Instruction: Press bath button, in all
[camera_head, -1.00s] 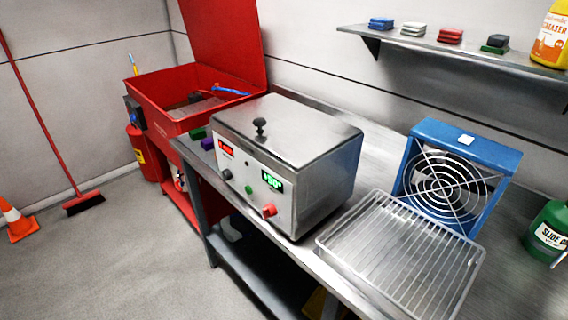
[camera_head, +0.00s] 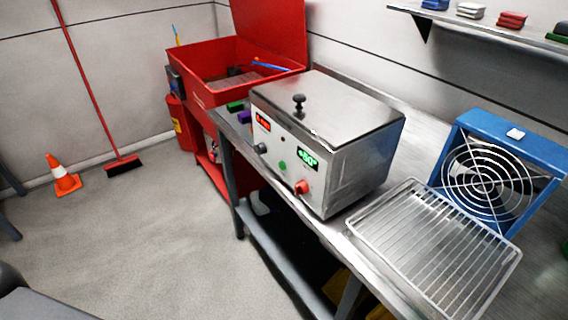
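The bath (camera_head: 325,140) is a steel box with a closed lid and a black lid knob (camera_head: 298,104). It stands on a steel bench in the middle of the view. Neither of my grippers shows.
A wire rack (camera_head: 435,245) lies on the bench right of the bath, before a blue fan (camera_head: 499,175). A red parts washer (camera_head: 212,94) with its lid up stands left. A cone (camera_head: 63,175) and broom (camera_head: 122,165) are on the floor. Floor before the bench is clear.

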